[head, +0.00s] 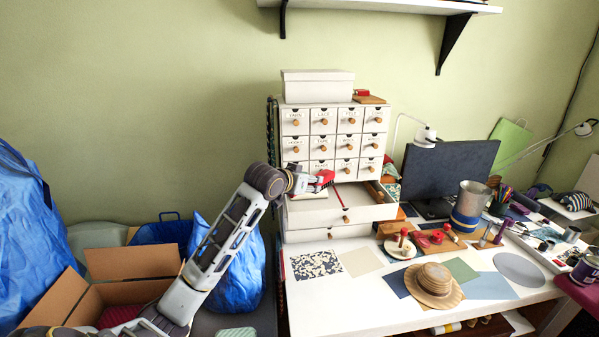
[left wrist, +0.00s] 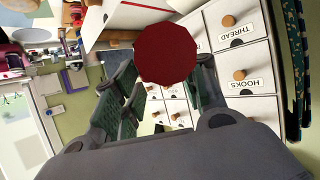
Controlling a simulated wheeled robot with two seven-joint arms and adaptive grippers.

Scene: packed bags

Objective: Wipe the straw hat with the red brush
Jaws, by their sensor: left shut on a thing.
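The straw hat (head: 434,280) lies on the white desk at the front right, brim down, with a dark band around its crown. My left gripper (head: 318,182) is in front of the small drawer cabinet, above an open drawer, well to the left of the hat and above it. It is shut on a red thing, which looks like the red brush (head: 326,177). In the left wrist view, the brush's dark red, many-sided end (left wrist: 167,55) shows between the fingers of the left gripper (left wrist: 166,88) and hides part of the drawers. My right gripper is not in view.
The open drawer (head: 342,209) juts out from the cabinet (head: 335,140) below my left gripper. A monitor (head: 449,173), a metal can with a blue band (head: 470,203) and several small items stand behind the hat. Flat sheets lie around it. A cardboard box (head: 126,285) is at the left.

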